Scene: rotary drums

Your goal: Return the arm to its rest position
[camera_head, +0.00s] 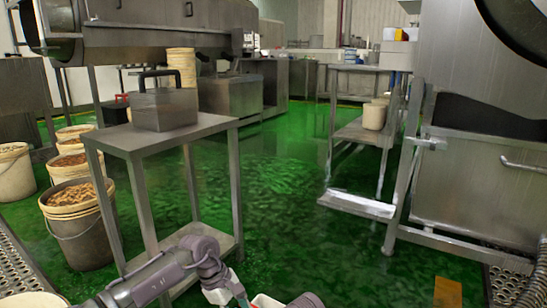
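My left arm (165,275) comes in from the lower left and bends down at a joint near the bottom edge, in front of the steel table's lower shelf. Its wrist end runs out of the picture at the bottom. No gripper fingers can be made out, and I cannot tell whether anything is held. White, red and dark grey parts show at the bottom edge right of the wrist; I cannot tell which arm they belong to. My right gripper does not show.
A steel table (160,138) with a lidded metal box (164,108) stands close by. Several food buckets (78,215) stand left of it. A large steel machine (480,180) is at the right. Green floor (280,200) lies clear between.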

